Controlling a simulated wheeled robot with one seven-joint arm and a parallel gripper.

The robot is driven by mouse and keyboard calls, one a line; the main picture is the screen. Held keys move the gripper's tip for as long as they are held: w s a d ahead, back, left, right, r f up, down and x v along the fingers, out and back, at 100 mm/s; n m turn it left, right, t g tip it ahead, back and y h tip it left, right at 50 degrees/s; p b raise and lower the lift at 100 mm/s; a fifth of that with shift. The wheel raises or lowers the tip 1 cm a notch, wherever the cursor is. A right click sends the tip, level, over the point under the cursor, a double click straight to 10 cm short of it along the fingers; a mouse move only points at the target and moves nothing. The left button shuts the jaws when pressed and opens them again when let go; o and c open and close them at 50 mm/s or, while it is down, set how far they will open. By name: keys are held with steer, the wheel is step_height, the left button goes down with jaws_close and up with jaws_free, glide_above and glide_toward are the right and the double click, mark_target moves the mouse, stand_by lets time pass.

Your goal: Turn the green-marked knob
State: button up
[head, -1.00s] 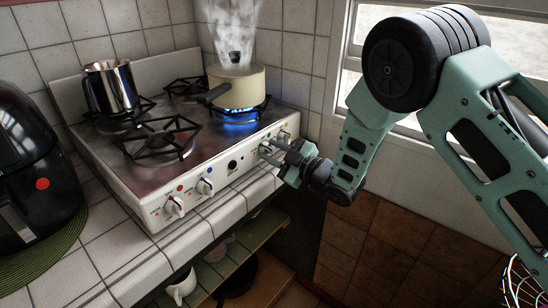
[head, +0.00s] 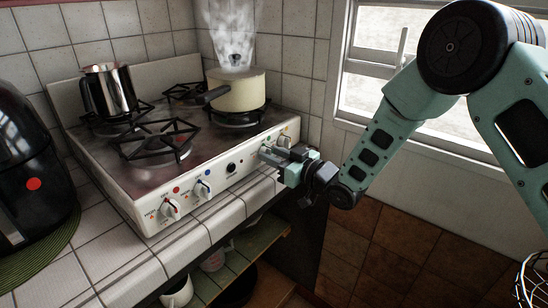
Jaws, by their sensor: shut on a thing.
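The white stove (head: 150,222) has a row of knobs along its front panel. The far right knob (head: 284,141) stands free just beyond the fingers. A red-marked knob (head: 170,208) and a blue-marked knob (head: 203,190) are at the left of the panel.
A cream pot (head: 238,90) steams on the back right burner, with no flame visible under it. A steel pitcher (head: 108,90) stands at the back left. A black appliance (head: 28,160) is at the far left. Shelves (head: 245,248) with cups lie below the counter.

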steer(key=shift+f, duration=0.1)
stand_by(0.3)
steer(key=o, duration=1)
steer(key=shift+c, duration=0.2)
steer(key=b+v, duration=0.2)
steer(key=v, duration=1.5)
steer(key=shift+s+d+b, duration=0.2)
steer(key=shift+b, duration=0.2)
steer(key=s+d+r+m+g+h+p, duration=0.1)
steer(key=s+g+h, duration=0.4)
steer(key=s, duration=0.9)
steer(key=s+d+r+m+g+h+p, duration=0.1)
steer(key=s+r+g+h+p, duration=0.2)
steer(key=s, duration=1.1)
step_height(320, 180, up, 2)
steer(key=g+h, duration=0.3)
steer(key=h, duration=0.2)
steer(key=shift+d+m+h+p, duration=0.25)
steer(key=shift+m+h+p, duration=0.05)
steer(key=shift+m+p, duration=0.1)
